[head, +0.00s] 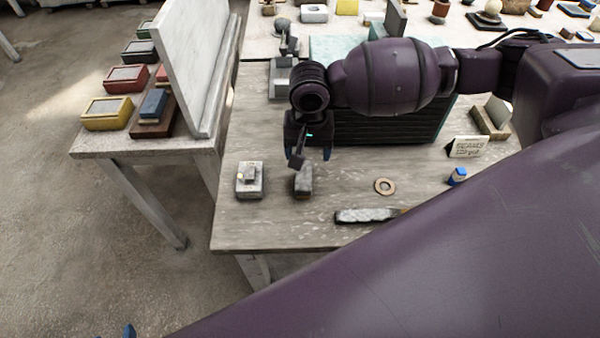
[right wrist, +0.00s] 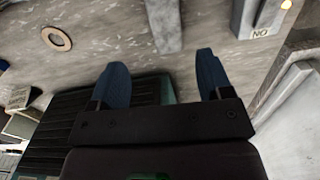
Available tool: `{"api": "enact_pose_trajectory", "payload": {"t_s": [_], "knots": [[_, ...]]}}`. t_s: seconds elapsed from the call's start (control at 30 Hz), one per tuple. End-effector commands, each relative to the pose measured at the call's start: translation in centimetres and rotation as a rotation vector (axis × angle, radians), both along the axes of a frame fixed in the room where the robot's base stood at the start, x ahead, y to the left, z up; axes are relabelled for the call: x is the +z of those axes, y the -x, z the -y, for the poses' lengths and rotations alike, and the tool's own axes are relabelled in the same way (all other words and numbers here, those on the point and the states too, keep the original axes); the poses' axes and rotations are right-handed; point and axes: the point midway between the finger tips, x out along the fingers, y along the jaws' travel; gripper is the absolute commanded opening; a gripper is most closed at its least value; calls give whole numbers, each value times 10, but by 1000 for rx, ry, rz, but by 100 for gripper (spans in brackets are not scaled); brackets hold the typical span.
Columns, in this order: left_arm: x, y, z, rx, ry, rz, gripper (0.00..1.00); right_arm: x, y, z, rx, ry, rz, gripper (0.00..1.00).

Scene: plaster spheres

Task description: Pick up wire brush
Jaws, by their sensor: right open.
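A long flat piece with a pale grey, mottled body (head: 366,215) and a brownish right end lies near the front edge of the table in the head view. It looks most like the wire brush, though its bristles are not clear. My purple arm passes close to its right end. My right gripper (head: 309,154) is open and empty, pointing down above the table, behind and left of that piece. Its blue fingers (right wrist: 160,85) stand wide apart in the right wrist view. Only a blue tip of my left gripper (head: 130,331) shows at the bottom edge.
A grey block (head: 303,184) lies just in front of the right gripper, also in the wrist view (right wrist: 165,25). A dark ribbed box (head: 400,128) stands behind.

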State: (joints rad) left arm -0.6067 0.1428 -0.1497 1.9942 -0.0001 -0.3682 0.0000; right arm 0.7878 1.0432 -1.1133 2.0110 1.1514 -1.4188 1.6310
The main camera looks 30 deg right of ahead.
Motion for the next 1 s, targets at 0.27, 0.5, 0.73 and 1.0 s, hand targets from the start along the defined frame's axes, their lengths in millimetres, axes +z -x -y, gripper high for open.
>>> {"api": "enact_pose_trajectory", "payload": {"t_s": [0.27,0.5,0.73,1.0], "knots": [[-12,5,-1,2,0,-18,55,-40,1,-1,2,0,-2,72],[-8,-2,1,-2,0,-2,55,-54,0,-3,3,-1,0,72],[-10,-4,1,-3,1,3,55,-83,-3,-8,3,1,-1,72],[-12,-3,1,-3,1,0,55,-100,-3,-8,3,-1,1,72]]}}
